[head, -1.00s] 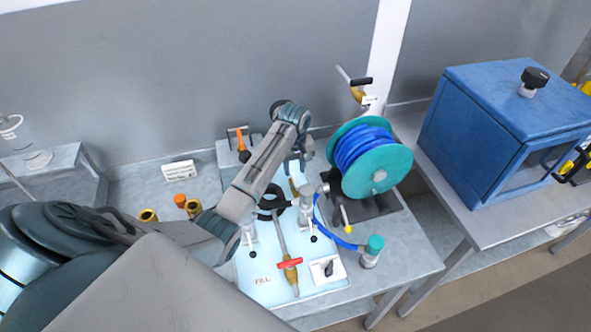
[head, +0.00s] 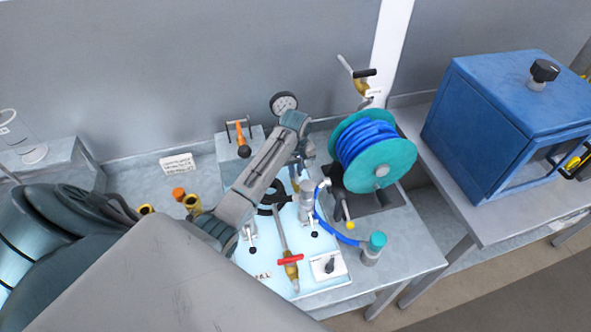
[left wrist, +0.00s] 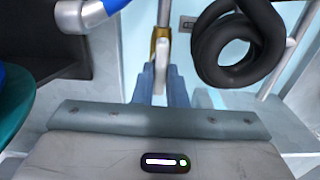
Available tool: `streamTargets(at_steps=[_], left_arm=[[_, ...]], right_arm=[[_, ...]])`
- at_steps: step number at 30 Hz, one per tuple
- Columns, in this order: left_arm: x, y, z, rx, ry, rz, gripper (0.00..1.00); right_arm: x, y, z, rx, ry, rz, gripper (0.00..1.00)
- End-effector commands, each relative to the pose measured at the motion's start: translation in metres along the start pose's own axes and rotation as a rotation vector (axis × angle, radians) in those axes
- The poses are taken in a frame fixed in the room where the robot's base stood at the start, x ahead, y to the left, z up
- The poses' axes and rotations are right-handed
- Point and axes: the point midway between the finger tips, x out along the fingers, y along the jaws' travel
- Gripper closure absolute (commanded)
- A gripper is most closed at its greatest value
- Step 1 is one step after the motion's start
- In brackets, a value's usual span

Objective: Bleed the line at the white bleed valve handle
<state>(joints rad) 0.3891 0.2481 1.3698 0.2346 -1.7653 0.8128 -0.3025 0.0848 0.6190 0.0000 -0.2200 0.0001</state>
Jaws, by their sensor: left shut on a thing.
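The white bleed valve handle (left wrist: 159,80) is between my left gripper's fingers (left wrist: 161,88) in the left wrist view, and the fingers are shut on it. The brass valve body (left wrist: 160,45) is just beyond the fingertips, on a pale vertical pipe. In the head view my left gripper (head: 298,172) is low over the far part of the light-blue panel (head: 262,262), and my arm hides most of the handle. My right gripper is in neither view.
A teal reel with blue hose (head: 372,152) stands close to the right of my left gripper. A round gauge (head: 284,103) is behind it. A red-handled valve (head: 290,260) is at the panel's front.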

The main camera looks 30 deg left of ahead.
Motion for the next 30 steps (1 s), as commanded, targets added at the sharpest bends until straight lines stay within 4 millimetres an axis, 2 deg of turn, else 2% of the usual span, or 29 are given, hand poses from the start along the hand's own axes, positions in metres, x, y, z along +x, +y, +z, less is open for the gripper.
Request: streamTargets(at_steps=[11, 30], left_arm=[[0.0002, 0.0003, -0.0008, 0.116, 0.003, -0.001, 1.00], [0.0000, 0.0029, 0.0002, 0.696, 0.003, -0.001, 1.00]], right_arm=[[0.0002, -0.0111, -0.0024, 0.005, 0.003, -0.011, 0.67], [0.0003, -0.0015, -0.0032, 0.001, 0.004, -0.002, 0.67]])
